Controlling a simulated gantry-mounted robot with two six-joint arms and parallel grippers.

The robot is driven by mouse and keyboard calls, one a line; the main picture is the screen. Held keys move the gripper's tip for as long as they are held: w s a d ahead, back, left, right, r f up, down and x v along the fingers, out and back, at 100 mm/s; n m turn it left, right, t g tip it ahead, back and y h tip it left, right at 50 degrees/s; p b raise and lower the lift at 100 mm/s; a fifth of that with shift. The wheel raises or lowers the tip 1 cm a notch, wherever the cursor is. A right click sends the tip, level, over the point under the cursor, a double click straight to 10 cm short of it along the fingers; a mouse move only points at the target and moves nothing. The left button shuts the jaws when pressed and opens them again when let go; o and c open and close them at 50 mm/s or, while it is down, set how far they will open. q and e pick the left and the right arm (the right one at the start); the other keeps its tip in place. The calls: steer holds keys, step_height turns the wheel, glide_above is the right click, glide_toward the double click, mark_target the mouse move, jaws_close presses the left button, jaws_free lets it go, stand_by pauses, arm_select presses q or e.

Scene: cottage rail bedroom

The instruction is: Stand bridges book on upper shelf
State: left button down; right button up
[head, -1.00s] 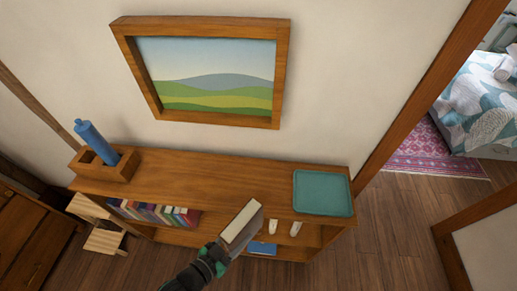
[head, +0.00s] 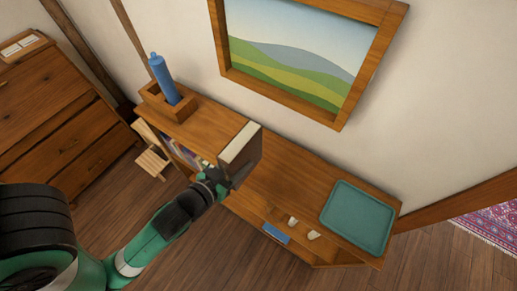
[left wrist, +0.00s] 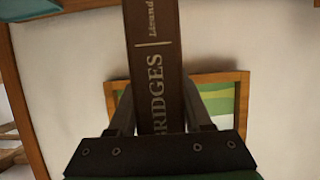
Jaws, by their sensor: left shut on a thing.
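The bridges book (head: 241,149) has a dark brown cover and pale pages. My left gripper (head: 222,178) is shut on it and holds it up, its page edge toward the head camera. In the head view it overlaps the top of the wooden bookcase (head: 272,172). In the left wrist view the book's spine (left wrist: 154,60), lettered "BRIDGES", stands between the two fingers of the gripper (left wrist: 160,105). The upper shelf holds a row of books (head: 178,152), partly hidden by the arm and the held book. My right gripper is in neither view.
A teal tray (head: 358,217) lies at the right of the bookcase top. A wooden box with a blue bottle (head: 163,78) stands at its left. Small white objects (head: 314,235) and a blue item (head: 276,233) are inside the bookcase. A framed picture (head: 300,50) hangs above.

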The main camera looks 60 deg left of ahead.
arm_select(q)
steer(key=shift+s+a+f, duration=0.25)
steer(key=shift+a, duration=0.05)
steer(key=w+a+f+b, duration=0.1)
steer(key=w+a+f, duration=0.2)
steer(key=f, duration=0.1)
steer(key=w+a+f+b, duration=0.1)
steer(key=w+a+f, duration=0.2)
steer(key=w+f, duration=0.1)
steer(key=w+a+f+b, duration=0.1)
steer(key=w+a+f, duration=0.1)
steer(key=w+f, duration=0.1)
steer(key=shift+w+a+f, duration=0.2)
steer(key=shift+f, duration=0.25)
steer(key=shift+w+a+f, duration=0.15)
steer(key=shift+a+f, duration=0.05)
steer(key=shift+f, duration=0.25)
steer(key=shift+b, duration=0.3)
steer(key=shift+f, duration=0.15)
steer(key=shift+c, duration=1.6)
jaws_free()
steer(key=shift+f, duration=0.1)
